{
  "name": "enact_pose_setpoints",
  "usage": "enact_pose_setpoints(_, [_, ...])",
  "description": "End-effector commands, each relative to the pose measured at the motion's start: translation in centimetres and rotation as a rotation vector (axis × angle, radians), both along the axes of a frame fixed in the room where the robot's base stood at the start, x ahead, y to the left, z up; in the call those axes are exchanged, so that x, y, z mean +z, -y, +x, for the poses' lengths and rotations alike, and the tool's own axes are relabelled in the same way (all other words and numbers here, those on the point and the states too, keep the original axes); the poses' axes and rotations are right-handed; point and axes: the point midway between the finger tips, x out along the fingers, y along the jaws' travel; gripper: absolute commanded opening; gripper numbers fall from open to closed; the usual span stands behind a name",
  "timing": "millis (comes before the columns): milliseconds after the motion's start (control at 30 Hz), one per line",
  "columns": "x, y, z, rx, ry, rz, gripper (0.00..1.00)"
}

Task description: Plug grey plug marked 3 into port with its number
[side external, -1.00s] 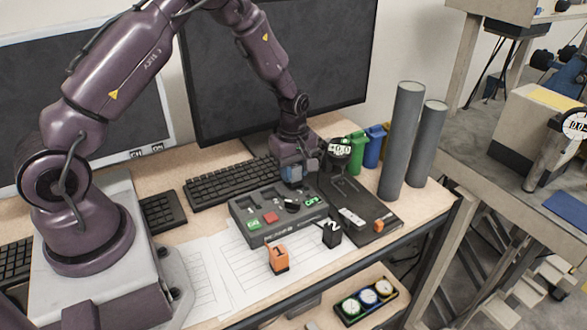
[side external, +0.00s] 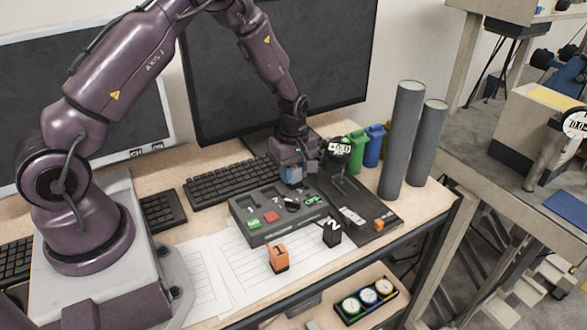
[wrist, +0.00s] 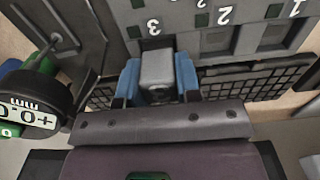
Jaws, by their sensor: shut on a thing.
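My gripper (wrist: 158,80) is shut on a grey plug (wrist: 158,68), held between its blue fingers. In the side external view my gripper (side external: 292,174) is at the back edge of the dark grey port box (side external: 250,227). In the wrist view the box (wrist: 185,22) has bays marked 3, 2 and 1, upside down. The plug lines up with the bay marked 3, and its far end covers that bay's opening. I cannot tell how deep it sits. The plug's own number is not visible.
An orange plug marked 1 (side external: 278,259) and a black plug marked 2 (side external: 332,233) stand in front of the box. A dial gauge (side external: 340,147) on a black base is close to my gripper's right. A keyboard (side external: 225,184) lies behind left. Grey cylinders (side external: 402,140) stand right.

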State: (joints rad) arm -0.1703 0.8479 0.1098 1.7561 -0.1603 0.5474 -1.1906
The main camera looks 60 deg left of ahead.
Motion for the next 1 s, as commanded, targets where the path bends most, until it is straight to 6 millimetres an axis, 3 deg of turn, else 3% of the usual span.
enact_pose_setpoints(1000, [-0.66,0.00,0.06,0.000,0.002,0.001,0.08])
